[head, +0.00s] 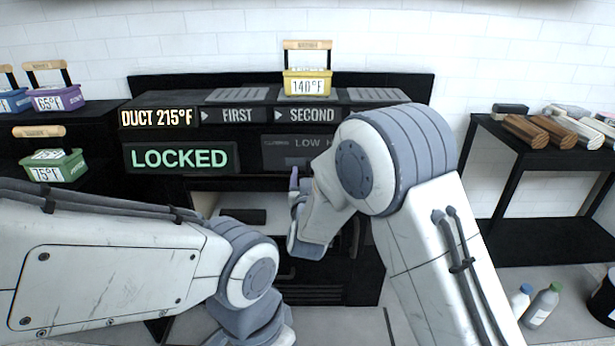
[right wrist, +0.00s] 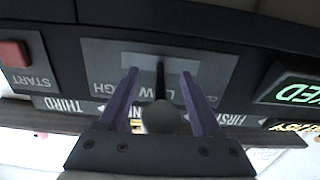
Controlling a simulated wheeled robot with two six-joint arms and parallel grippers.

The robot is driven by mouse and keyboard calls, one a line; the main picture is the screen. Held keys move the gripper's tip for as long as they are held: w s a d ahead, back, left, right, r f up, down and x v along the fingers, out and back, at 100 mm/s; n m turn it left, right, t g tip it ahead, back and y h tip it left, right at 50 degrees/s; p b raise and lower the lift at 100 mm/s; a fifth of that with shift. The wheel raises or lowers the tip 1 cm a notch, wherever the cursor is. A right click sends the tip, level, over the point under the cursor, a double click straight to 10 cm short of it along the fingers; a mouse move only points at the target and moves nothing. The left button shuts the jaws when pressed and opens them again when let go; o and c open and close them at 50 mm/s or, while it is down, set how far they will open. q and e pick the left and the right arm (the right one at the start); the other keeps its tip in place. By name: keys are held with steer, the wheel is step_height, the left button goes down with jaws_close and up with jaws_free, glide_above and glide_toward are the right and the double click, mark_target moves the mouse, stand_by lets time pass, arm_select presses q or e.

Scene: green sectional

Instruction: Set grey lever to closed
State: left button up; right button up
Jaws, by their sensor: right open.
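The grey lever (right wrist: 160,117) shows in the right wrist view as a dark stem with a rounded pale grey knob. It stands out from a grey panel plate (right wrist: 105,75) with a pale slot, marked LOW and HIGH. The view is upside down. My right gripper (right wrist: 159,73) is open, its purple fingers on either side of the lever, with gaps visible. In the head view the plate (head: 285,141) shows partly, and my right arm hides the lever. One purple finger of the right gripper (head: 294,179) shows there. My left arm comes in from the left; its gripper is out of view.
A LOCKED display (head: 180,158) and a DUCT 215°F display (head: 157,118) are on the black unit. A yellow basket (head: 307,82) stands on top. A red START button (right wrist: 14,54) is beside the plate. Shelves with baskets stand left; a bench with wooden blocks (head: 535,130) stands right.

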steer(key=shift+w, duration=0.3)
jaws_close()
stand_by(1.3)
